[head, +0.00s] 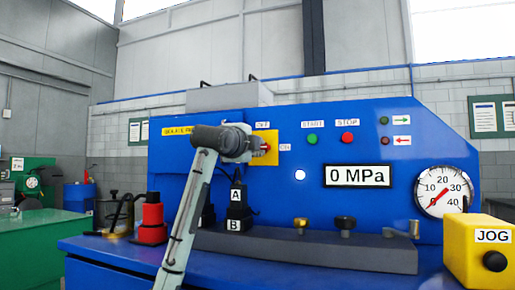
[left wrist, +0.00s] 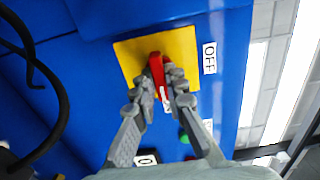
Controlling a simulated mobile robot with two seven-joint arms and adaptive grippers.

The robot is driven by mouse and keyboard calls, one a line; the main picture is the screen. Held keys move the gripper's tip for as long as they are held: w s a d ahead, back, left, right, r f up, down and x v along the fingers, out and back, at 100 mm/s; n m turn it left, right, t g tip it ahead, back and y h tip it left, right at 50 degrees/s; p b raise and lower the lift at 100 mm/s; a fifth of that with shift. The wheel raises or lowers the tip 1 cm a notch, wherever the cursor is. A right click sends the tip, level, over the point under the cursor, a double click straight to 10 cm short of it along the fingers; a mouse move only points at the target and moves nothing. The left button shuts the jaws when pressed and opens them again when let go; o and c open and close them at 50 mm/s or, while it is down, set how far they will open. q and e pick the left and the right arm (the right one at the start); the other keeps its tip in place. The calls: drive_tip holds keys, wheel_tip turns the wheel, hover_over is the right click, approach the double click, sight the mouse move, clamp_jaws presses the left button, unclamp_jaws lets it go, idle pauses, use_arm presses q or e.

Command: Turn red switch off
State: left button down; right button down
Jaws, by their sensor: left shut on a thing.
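The red switch (head: 265,147) sits on a yellow plate (head: 268,135) on the blue panel, with an OFF label above and an ON label to its right. My left gripper (head: 257,147) is at the switch and hides part of it. In the left wrist view, the fingers (left wrist: 162,92) are shut on the red switch handle (left wrist: 156,66), over the yellow plate (left wrist: 128,55). The handle runs down the picture, away from the OFF label (left wrist: 209,57) at the right, and its end is partly hidden between the fingers. My right gripper is not in view.
Right of the switch are a green START button (head: 312,140), a red STOP button (head: 347,138), a 0 MPa display (head: 358,175) and a gauge (head: 444,192). A yellow JOG box (head: 480,255) stands at the right front. A dark bar (head: 300,248) with knobs lies below.

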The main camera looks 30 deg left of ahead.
use_arm(q)
drive_tip(key=shift+n, duration=8.9)
drive_tip(key=c, duration=1.6)
unclamp_jaws()
drive_tip(key=shift+o, duration=0.2)
